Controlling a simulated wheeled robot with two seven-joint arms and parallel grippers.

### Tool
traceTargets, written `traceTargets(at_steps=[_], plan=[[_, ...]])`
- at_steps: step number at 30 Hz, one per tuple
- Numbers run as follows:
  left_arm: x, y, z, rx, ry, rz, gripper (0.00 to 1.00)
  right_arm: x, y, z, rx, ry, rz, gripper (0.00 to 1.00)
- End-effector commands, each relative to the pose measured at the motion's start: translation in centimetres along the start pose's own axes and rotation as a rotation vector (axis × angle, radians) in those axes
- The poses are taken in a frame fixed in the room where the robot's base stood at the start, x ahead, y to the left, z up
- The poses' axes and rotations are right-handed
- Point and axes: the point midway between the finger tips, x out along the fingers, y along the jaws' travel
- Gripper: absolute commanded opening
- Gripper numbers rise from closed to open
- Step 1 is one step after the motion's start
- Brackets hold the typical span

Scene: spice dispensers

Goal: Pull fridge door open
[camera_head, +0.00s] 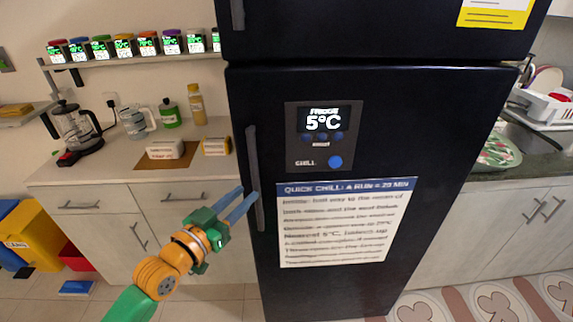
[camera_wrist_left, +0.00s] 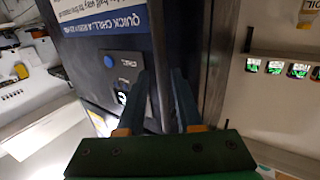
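The dark fridge door (camera_head: 235,105) fills the middle of the head view and looks closed. Its long vertical handle (camera_head: 254,165) runs along the door's left edge. My left gripper (camera_head: 248,192) reaches up from the lower left to the handle's lower half. In the left wrist view, its two blue fingers (camera_wrist_left: 158,90) are apart, with the grey handle (camera_wrist_left: 158,50) running between them. I cannot tell whether either finger touches the handle. My right gripper is not in view.
A display panel (camera_head: 322,135) reading 5°C and a printed notice (camera_head: 345,225) are on the door. A counter (camera_head: 95,170) with a coffee maker (camera_head: 75,130) and bottles stands left. Another counter (camera_head: 460,220) stands right. Spice dispensers (camera_head: 125,47) line a shelf.

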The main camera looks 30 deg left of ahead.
Motion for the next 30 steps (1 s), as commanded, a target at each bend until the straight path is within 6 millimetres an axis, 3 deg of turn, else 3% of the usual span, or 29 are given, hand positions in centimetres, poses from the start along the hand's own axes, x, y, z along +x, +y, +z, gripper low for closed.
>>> traceTargets(at_steps=[3,15,26,30], plan=[[0.5,0.5,-1.4,0.006,0.026,0.016,0.35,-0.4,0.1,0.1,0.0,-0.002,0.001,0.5],[6.2,0.5,-1.3,0.004,0.023,0.013,0.35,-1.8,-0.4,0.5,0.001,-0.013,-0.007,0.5],[6.9,0.6,-1.1,0.006,0.021,0.014,0.35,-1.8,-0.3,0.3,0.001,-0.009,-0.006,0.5],[6.9,0.6,-1.1,0.006,0.021,0.014,0.0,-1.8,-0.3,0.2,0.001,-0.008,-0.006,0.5]])
